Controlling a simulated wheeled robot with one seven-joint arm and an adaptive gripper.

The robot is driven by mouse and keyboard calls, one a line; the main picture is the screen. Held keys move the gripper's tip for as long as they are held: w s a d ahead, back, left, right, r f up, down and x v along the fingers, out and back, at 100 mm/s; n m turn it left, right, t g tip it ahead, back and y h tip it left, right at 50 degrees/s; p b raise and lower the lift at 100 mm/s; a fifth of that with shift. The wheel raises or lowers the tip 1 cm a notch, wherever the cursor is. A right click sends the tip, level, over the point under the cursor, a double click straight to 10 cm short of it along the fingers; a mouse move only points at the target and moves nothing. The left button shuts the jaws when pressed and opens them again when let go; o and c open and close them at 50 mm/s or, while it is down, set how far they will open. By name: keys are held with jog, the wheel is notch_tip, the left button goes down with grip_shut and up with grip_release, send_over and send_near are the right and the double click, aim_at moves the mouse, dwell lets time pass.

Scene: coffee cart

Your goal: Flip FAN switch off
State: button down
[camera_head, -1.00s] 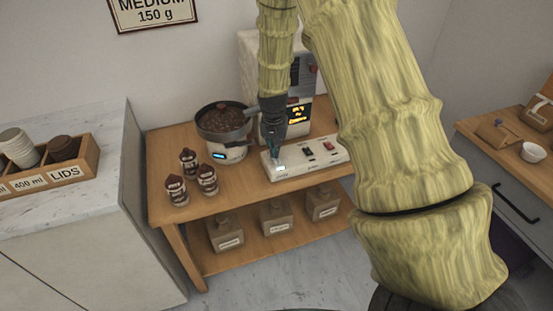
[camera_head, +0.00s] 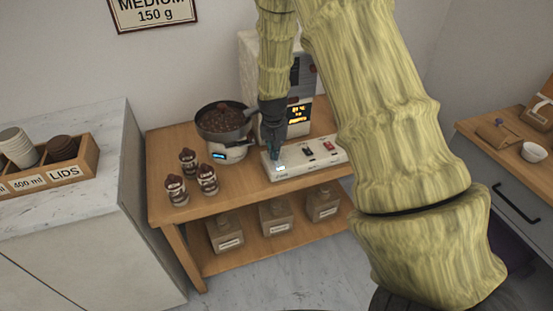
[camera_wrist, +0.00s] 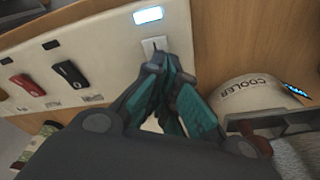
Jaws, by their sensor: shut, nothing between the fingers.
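A white switch panel (camera_head: 325,152) lies on the wooden table, with several rocker switches. In the wrist view, the panel (camera_wrist: 95,50) shows a red switch (camera_wrist: 27,84), a black switch (camera_wrist: 69,74) and a pale switch (camera_wrist: 153,46). A bright white-blue indicator (camera_wrist: 148,15) is lit beside the pale switch; the indicators by the red and black switches are dark. The switch labels are too blurred to read. My gripper (camera_head: 276,156) is shut and empty, its fingertips (camera_wrist: 166,58) at the pale switch, partly covering it. I cannot tell whether they touch it.
A round cooler (camera_wrist: 250,94) with a dark pan of beans (camera_head: 222,118) stands left of the panel. A roaster-like machine (camera_head: 299,110) with an orange display stands behind. Three small jars (camera_head: 207,180) sit at the table's front left. Several containers (camera_head: 277,218) fill the lower shelf.

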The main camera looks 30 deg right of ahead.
jog(key=shift+f, duration=0.15)
dwell(0.3)
jog(key=shift+r+p, duration=2.75)
jog(key=shift+r, duration=0.75)
